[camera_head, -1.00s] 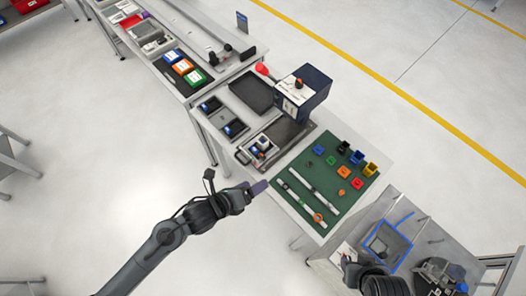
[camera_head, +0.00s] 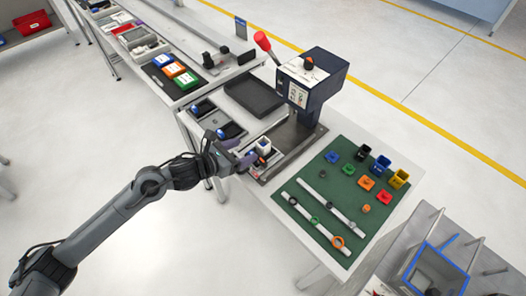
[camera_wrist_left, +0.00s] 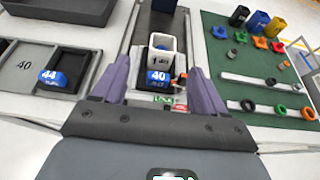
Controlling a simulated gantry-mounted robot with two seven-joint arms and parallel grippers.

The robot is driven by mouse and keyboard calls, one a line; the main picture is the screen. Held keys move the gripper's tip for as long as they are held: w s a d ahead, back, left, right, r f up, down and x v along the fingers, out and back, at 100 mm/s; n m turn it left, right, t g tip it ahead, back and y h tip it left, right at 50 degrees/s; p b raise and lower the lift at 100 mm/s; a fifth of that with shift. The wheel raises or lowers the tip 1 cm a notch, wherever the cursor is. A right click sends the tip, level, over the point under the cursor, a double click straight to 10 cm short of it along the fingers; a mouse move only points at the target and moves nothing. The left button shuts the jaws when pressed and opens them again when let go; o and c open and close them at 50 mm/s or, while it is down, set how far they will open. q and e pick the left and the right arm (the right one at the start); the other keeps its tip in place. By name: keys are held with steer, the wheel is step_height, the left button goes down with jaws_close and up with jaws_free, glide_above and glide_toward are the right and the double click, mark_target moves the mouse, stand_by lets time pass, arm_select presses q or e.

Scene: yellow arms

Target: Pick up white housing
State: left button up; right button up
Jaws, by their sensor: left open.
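The white housing (camera_head: 264,146) is a small open-topped white box near the front of the press fixture. My left gripper (camera_head: 240,156) reaches in from the left beside the fixture. In the wrist view its two purple fingers are apart, with the blue block and the housing showing in the gap between and beyond them. Nothing is held. My right gripper does not show.
A dark blue press (camera_head: 316,82) with a red-knobbed lever stands behind the fixture. Bins with blue blocks (camera_head: 230,130) lie to the left. A green mat (camera_head: 325,205) with coloured parts and white strips lies to the right. An empty black tray (camera_head: 254,95) is behind.

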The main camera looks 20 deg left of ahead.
mark_target(263, 144)
arm_select(q)
steer(key=shift+x, duration=4.75)
steer(key=shift+d, duration=0.15)
steer(key=shift+c, duration=0.4)
steer(key=c, duration=1)
